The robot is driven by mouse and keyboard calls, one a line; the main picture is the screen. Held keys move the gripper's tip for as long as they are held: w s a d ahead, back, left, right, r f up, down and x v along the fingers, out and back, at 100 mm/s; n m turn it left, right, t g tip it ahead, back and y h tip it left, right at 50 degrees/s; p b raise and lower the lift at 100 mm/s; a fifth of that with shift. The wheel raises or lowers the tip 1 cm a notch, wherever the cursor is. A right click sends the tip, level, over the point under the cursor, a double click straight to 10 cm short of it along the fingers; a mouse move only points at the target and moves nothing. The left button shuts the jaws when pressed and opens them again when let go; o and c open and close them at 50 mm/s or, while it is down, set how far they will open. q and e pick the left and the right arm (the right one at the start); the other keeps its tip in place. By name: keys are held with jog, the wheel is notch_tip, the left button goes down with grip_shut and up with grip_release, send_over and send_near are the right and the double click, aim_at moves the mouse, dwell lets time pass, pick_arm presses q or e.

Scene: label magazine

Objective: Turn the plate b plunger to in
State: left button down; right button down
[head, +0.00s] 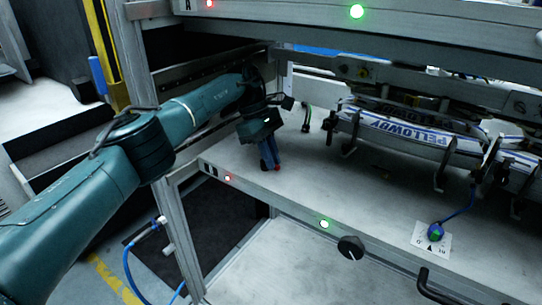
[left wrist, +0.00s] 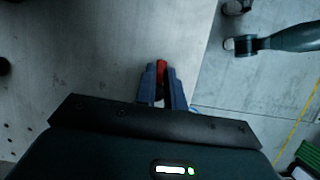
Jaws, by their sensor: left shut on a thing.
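My left gripper (head: 268,155) hangs over the left front corner of the lower plate. Its blue fingers are shut on a small red part (head: 278,168). In the left wrist view the red part (left wrist: 162,68) shows between the fingertips of the left gripper (left wrist: 162,84); its lower end is hidden. A black round knob (head: 351,247) with a white mark sits on the plate's front edge. A blue-green knob (head: 436,232) stands on a white marked card further right, apart from the gripper. I cannot tell for sure which is the plunger. My right gripper is not in view.
The lower plate (head: 310,185) is bare around the gripper. Label-printed strips (head: 415,140) on metal holders fill the back right. The upper plate (head: 300,22) overhangs. A black handle (head: 432,287) projects at lower right.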

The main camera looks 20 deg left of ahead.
pick_arm(q)
jog(key=c, duration=1.5)
grip_release()
